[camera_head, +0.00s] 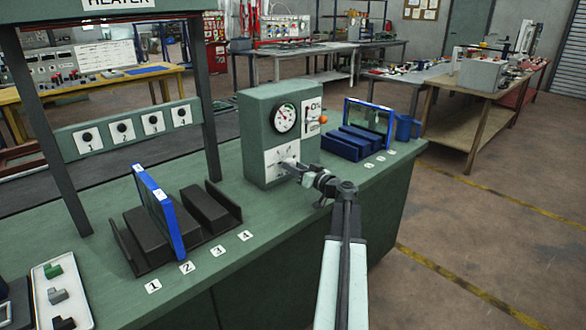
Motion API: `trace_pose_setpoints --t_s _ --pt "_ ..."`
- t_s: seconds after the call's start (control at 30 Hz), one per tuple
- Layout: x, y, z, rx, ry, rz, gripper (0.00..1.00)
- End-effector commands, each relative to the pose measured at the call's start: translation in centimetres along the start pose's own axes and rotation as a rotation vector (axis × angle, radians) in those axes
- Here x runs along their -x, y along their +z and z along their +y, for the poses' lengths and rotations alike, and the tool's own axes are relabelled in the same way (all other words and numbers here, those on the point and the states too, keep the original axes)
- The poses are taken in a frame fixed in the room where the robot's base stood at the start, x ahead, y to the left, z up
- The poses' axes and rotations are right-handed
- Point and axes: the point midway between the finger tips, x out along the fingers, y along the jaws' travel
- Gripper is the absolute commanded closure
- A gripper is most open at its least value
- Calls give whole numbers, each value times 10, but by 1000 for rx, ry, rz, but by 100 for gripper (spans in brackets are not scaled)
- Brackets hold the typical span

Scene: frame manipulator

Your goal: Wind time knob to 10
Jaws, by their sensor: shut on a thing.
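A green control box (268,120) stands on the green workbench. Its front has a round dial gauge (284,118) on the upper left and a white panel (278,157) with a small marking on the lower part. My gripper (292,166) is at this lower panel, shut on the time knob. The gripper covers the knob, so its pointer and the setting cannot be read. My arm comes in from the lower right.
A blue-framed pane stands in a dark slotted rack (128,252) at left. Another blue-framed glass pane (370,120) stands in a blue rack (340,148) at right. The bench front is clear.

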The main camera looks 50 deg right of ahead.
Motion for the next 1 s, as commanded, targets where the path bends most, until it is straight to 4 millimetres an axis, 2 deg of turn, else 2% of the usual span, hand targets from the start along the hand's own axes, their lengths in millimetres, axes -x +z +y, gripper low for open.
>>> trace_pose_setpoints --t_s 0.37,1.0 --pt "-2 -2 0 -186 -5 3 100" --pt "-2 -2 1 -788 -4 4 100"
